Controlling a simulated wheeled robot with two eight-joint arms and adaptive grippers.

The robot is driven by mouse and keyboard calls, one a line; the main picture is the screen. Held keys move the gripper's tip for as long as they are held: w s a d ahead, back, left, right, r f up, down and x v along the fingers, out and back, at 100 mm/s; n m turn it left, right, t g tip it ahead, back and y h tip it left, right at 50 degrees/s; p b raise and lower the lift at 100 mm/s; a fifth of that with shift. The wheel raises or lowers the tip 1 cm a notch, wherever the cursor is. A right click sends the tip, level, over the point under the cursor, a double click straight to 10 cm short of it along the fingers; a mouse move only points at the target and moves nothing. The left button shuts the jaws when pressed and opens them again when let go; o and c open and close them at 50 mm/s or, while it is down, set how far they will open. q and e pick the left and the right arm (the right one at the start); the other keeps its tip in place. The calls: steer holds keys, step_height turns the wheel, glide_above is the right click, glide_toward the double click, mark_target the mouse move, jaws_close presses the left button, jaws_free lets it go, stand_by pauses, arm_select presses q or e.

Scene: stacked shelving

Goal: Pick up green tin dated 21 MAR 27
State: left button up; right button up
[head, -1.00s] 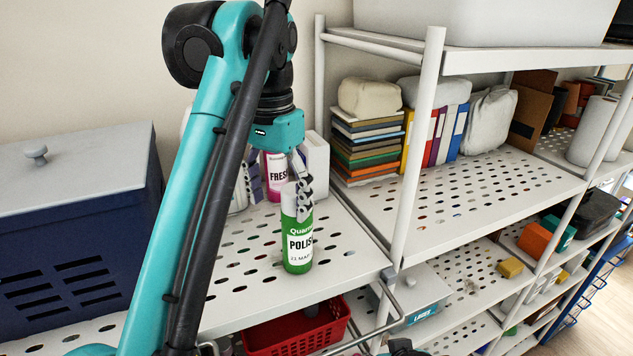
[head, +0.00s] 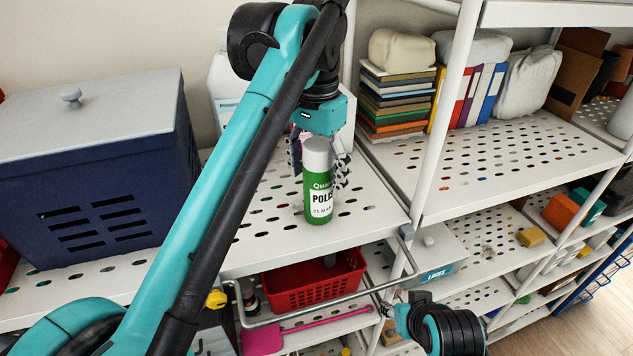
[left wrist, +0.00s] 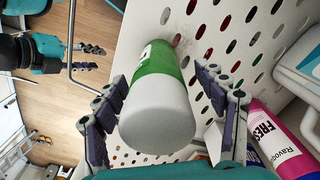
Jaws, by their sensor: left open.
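The green tin (head: 319,195) with a white cap stands upright on the white perforated shelf. Its label reads "POLIS…" with "21 MA…" below; the rest of the date is not legible. My left gripper (head: 318,172) is open, with one finger on each side of the tin's upper part. In the left wrist view the tin (left wrist: 158,105) is between the two spread fingers, with a visible gap on both sides. My right gripper (left wrist: 90,57) shows at the left of that view, its two fingers apart with nothing between them.
A dark blue bin (head: 100,180) with a grey lid is on the left. A red basket (head: 300,285) sits on the shelf below. A white post (head: 440,120) rises to the right.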

arm_select(q)
steer(key=shift+w+a+f, duration=0.1)
steer(key=c, duration=1.5)
